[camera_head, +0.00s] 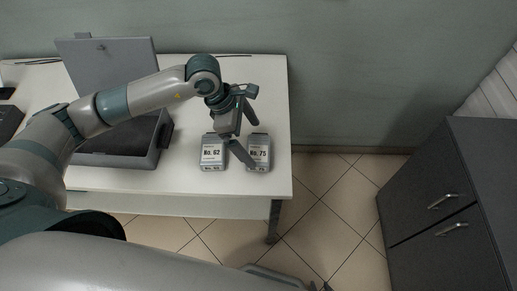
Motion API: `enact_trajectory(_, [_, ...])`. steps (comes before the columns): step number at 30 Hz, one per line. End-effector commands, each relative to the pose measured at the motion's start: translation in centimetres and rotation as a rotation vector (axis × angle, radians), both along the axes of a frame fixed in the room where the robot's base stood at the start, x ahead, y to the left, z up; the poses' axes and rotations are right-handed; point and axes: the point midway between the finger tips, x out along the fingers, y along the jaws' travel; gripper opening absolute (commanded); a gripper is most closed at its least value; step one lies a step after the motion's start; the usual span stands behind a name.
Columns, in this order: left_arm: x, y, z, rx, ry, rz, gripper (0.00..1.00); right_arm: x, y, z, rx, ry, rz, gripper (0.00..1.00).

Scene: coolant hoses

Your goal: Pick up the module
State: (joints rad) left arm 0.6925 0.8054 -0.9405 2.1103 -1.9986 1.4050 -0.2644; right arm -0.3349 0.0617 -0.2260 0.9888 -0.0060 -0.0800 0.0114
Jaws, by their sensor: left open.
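Two grey modules with white labels lie side by side near the right end of the white table. The left one is marked No. 62 (212,166) and the right one No. 75 (261,164). My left gripper (253,144) is open and empty above the modules, with its fingers spread. One finger crosses the view of the No. 75 module's left side, and the gripper body hides part of the modules' far edges. I cannot tell if a finger touches a module. At the bottom edge, a small dark tip of my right gripper (326,287) shows, mostly cut off.
An open grey case (104,161) with a raised lid stands on the white table (276,100), left of the modules. A dark cabinet (440,190) with two handles stands at the right. Tiled floor lies clear between table and cabinet. A wall runs behind the table.

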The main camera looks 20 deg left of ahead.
Motion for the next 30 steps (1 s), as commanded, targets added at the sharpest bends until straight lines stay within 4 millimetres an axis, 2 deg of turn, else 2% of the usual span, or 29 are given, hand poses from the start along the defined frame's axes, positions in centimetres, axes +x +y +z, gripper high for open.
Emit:
enact_trajectory(17, [0.1, -0.4, -0.7, 0.0, 0.002, 0.0, 1.0, -0.6, -0.4, 0.0, -0.007, 0.017, 0.0, 0.31])
enact_trajectory(20, [0.2, -0.7, -1.2, 0.0, 0.002, 0.0, 1.0, -1.5, -0.7, -0.2, -0.014, 0.043, 0.0, 0.31])
enact_trajectory(27, [0.6, -1.8, -3.1, 0.0, 0.004, 0.001, 1.0, -5.9, -2.5, -1.7, -0.048, 0.152, -0.002, 0.31])
enact_trajectory(30, [0.7, -2.1, -4.1, -0.001, 0.002, 0.0, 1.0, -7.0, -2.9, -1.9, -0.056, 0.177, -0.002, 0.31])
